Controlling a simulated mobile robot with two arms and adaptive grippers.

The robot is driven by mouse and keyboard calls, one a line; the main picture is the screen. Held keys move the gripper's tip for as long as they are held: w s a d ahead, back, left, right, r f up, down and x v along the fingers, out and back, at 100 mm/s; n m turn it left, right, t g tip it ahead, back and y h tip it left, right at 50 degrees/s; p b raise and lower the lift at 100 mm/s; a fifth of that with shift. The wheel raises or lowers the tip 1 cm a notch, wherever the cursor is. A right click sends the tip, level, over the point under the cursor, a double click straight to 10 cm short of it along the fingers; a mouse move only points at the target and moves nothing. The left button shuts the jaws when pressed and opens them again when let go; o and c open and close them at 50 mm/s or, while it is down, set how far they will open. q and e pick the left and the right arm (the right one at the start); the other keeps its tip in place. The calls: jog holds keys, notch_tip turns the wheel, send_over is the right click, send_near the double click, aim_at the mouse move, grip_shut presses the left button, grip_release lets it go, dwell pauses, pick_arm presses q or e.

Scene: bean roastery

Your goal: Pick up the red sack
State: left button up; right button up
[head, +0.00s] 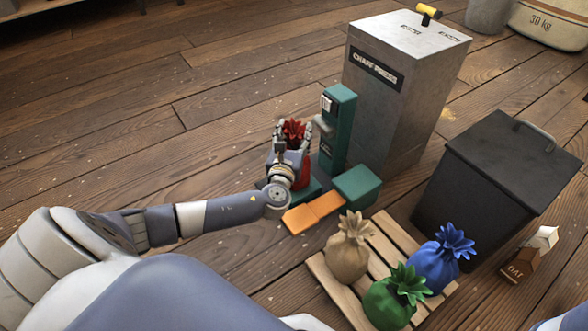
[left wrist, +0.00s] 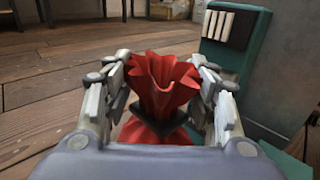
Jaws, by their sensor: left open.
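The red sack (head: 304,172) stands on the green base of a small machine, largely hidden behind my left gripper (head: 291,146) in the head view. In the left wrist view, its ruffled red top (left wrist: 160,84) and dark tie sit between the two fingers of my left gripper (left wrist: 163,95). The fingers are open, one on each side of the sack's neck. I cannot tell whether either finger touches the cloth. My right gripper is not in view.
The green machine column (head: 338,130) stands just right of the sack, with an orange ramp (head: 313,212) in front. A pallet (head: 335,288) holds tan (head: 347,252), green (head: 390,300) and blue (head: 437,262) sacks. A grey chaff press (head: 400,90) and black bin (head: 490,175) stand right.

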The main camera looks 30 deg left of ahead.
pick_arm(q)
grip_shut()
jog(key=shift+r, duration=0.2)
